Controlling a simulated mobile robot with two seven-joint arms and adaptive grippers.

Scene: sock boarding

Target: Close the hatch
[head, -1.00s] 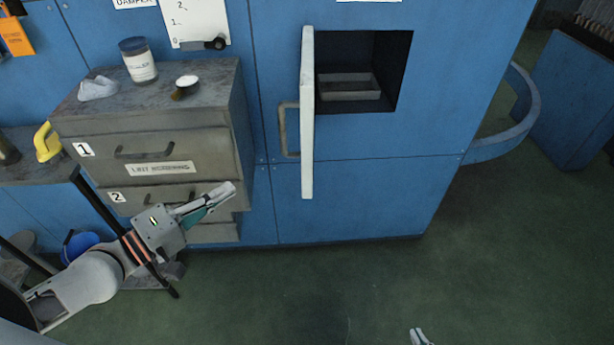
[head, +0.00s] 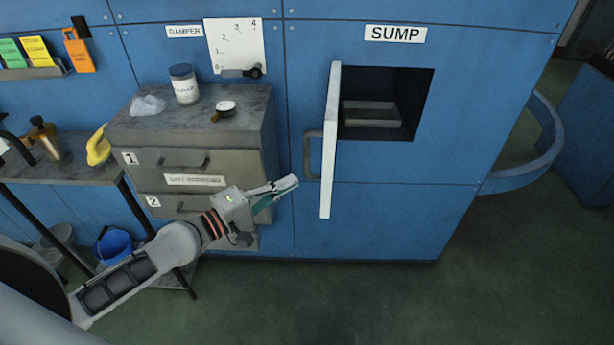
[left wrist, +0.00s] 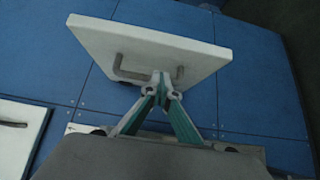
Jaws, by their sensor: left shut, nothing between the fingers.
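The hatch door (head: 329,150) is a pale panel standing open, roughly edge-on to the head view, at the left side of a dark square opening (head: 415,95) under the SUMP label. Its grey handle (head: 308,156) is on the left face. The left wrist view shows the door (left wrist: 185,55) ahead, with its handle (left wrist: 125,70) facing me. My left gripper (head: 294,182) is shut and empty, just left of the door's lower part in the head view; in the left wrist view its fingertips (left wrist: 160,77) overlap the door's lower edge. I cannot tell whether they touch. My right gripper is not in view.
A grey drawer cabinet (head: 190,135) stands left of the hatch, with a jar (head: 184,84) and small items on top. A tray (head: 371,114) sits inside the opening. A curved blue rail (head: 545,140) is at right. The floor in front is clear.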

